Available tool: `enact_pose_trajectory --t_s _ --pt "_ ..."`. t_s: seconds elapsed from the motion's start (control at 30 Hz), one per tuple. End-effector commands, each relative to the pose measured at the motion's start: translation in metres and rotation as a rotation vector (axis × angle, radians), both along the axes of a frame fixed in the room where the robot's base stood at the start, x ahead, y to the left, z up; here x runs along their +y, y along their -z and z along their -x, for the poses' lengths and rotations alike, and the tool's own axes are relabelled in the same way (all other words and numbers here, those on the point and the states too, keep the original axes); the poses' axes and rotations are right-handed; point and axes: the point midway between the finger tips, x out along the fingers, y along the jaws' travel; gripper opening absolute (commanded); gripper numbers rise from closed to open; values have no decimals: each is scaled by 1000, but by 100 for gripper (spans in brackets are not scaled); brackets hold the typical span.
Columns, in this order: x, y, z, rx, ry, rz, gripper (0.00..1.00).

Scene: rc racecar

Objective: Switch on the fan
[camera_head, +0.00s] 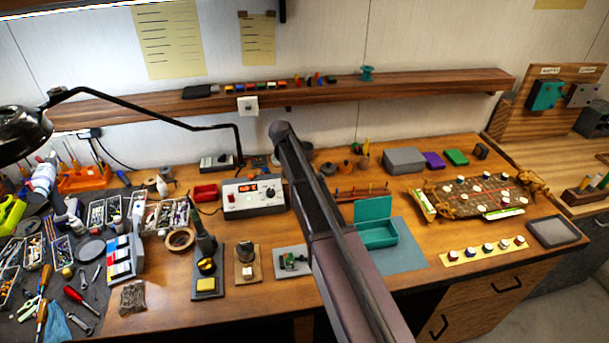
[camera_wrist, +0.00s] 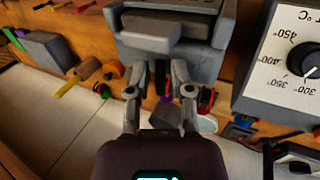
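I cannot pick out a fan with certainty. In the wrist view my gripper (camera_wrist: 165,78) points towards a grey box-like device (camera_wrist: 215,22) with a lighter raised block (camera_wrist: 150,30) on it. The fingers stand a narrow gap apart, just short of the device's near edge, with nothing clearly held. I cannot tell whether they touch it. In the head view my arm reaches over the bench towards the back, and my gripper is hidden there.
A white control box with a temperature dial (camera_wrist: 302,60) is close on the right in the wrist view; it also stands mid-bench (camera_head: 253,195) in the head view. A black lamp arm (camera_head: 150,112) crosses the left. Tools crowd the left bench. A teal open box (camera_head: 376,232) stands right of my arm.

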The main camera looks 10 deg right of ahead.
Motion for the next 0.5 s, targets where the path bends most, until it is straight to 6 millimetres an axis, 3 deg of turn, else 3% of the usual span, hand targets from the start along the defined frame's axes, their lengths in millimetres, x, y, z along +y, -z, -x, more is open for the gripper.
enact_pose_trajectory --t_s 0.3,0.4,0.5 --pt "1 0 0 -1 -1 0 29" --pt "1 0 0 0 -2 0 0" --pt "1 0 0 -1 -1 0 0"
